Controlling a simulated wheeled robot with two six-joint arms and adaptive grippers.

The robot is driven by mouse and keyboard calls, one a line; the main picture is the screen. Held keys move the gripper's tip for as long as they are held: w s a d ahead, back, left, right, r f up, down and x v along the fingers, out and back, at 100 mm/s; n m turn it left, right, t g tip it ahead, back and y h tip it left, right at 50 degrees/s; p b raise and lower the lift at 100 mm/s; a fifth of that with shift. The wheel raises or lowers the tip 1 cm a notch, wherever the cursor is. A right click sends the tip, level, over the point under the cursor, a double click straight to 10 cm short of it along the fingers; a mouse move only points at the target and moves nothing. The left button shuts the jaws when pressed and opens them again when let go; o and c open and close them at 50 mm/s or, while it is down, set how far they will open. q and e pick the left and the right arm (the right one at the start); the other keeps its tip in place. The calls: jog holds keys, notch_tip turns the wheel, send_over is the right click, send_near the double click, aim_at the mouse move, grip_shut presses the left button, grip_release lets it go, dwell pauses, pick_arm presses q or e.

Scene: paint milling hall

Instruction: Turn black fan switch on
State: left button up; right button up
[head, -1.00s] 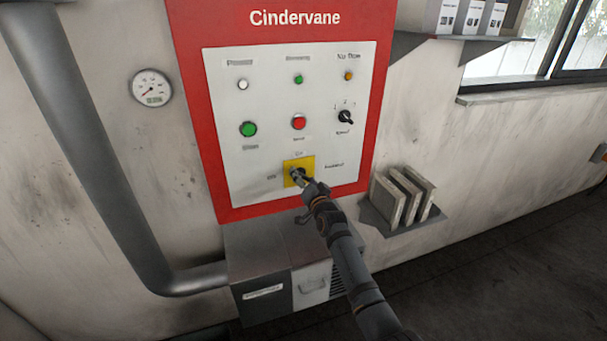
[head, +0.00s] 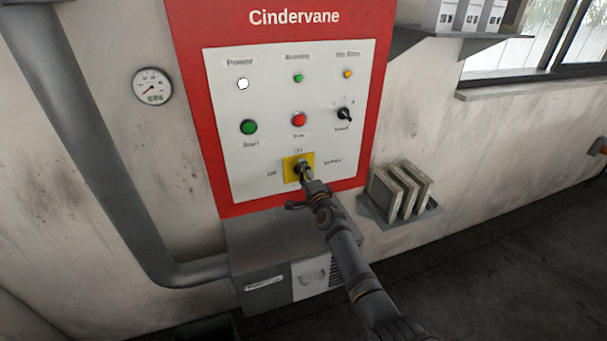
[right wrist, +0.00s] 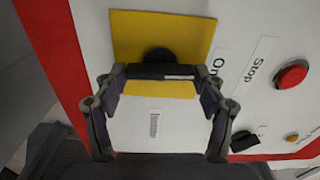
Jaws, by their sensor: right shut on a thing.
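The black switch (head: 302,164) sits on a yellow plate (head: 290,163) low on the white control panel (head: 225,105). Labels stand around the plate: one above reads On, one at left reads OFF, and one at right is blurred. In the right wrist view the switch (right wrist: 158,57) has its dark handle between the fingers, with a light mark toward the On label. My right gripper (head: 305,175) is shut on the handle, and its fingers hide part of it in the head view. My left gripper is not in view.
Above the switch are green (head: 249,127) and red (head: 299,119) buttons, a smaller black selector (head: 344,114) and a lit white Power lamp (head: 243,84). A grey box (head: 270,255) juts out below the panel. A shelf with upright panels (head: 398,192) stands at right.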

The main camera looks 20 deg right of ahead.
jog(key=shift+f+m, duration=0.1)
jog(key=shift+m, duration=0.3)
jog(key=o, duration=1.2)
jog(key=shift+c, duration=0.2)
jog(key=s, duration=1.2)
jog(key=shift+d, duration=0.2)
